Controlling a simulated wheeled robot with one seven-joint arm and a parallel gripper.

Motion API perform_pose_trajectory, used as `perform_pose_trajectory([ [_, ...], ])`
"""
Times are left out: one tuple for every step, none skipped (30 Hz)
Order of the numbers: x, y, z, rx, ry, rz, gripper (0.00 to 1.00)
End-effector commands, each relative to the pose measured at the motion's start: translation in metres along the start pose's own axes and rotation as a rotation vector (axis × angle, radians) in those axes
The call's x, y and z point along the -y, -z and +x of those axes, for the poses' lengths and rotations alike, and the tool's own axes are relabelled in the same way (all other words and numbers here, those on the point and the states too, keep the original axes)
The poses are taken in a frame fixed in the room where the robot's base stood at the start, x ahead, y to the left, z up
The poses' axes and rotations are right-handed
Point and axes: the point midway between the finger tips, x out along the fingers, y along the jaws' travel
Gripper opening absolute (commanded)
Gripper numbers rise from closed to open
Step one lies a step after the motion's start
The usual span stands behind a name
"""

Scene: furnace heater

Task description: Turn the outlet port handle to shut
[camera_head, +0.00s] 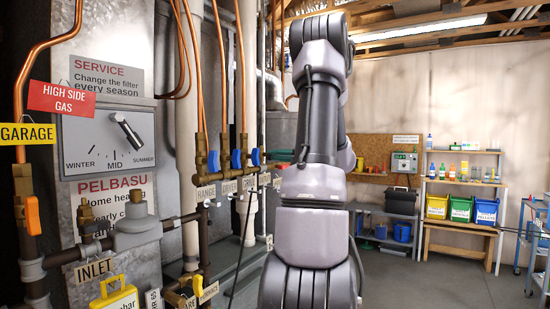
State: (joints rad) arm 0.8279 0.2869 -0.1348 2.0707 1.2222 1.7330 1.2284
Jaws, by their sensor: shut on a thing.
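I cannot pick out an outlet port handle, as no outlet label is readable. A tag reading INLET (95,269) hangs at the lower left, below a grey pipe fitting (135,225). A yellow gauge case (115,296) sits under it, cut by the lower edge. My gripper cannot be seen.
A grey furnace panel has a season dial (127,132). Blue valve handles (236,159) stand on copper pipes, and an orange handle (33,215) is at far left. A shelf (462,184) with bins stands at the back right. The floor (430,285) right of my arm is clear.

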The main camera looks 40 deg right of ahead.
Motion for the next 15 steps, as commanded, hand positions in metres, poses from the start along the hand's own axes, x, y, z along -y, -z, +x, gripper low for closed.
perform_pose_trajectory([
  [-0.0003,-0.0002,0.0002,0.001,-0.001,0.061,0.00],
  [-0.0003,-0.0003,0.0001,0.001,-0.001,0.097,0.00],
  [-0.0004,-0.0002,0.0003,0.000,-0.001,0.141,0.00],
  [-0.0005,-0.0001,0.0004,0.000,-0.001,0.167,0.00],
  [-0.0004,-0.0002,0.0003,0.000,-0.001,0.188,0.00],
  [-0.0004,-0.0003,0.0001,0.001,-0.001,0.208,0.00],
  [-0.0003,-0.0004,0.0000,0.001,-0.001,0.216,0.00],
  [-0.0002,-0.0005,-0.0001,0.001,0.000,0.221,0.00],
  [-0.0002,-0.0005,-0.0002,0.001,0.000,0.223,0.00],
  [-0.0002,-0.0005,-0.0002,0.001,0.000,0.222,0.00],
  [-0.0002,-0.0006,-0.0003,0.002,0.000,0.222,0.00],
  [-0.0002,-0.0006,-0.0003,0.002,0.000,0.221,0.00],
  [-0.0002,-0.0006,-0.0003,0.001,0.000,0.221,0.00],
  [-0.0002,-0.0006,-0.0003,0.002,0.000,0.221,0.00],
  [-0.0002,-0.0006,-0.0002,0.001,0.000,0.226,0.00],
])
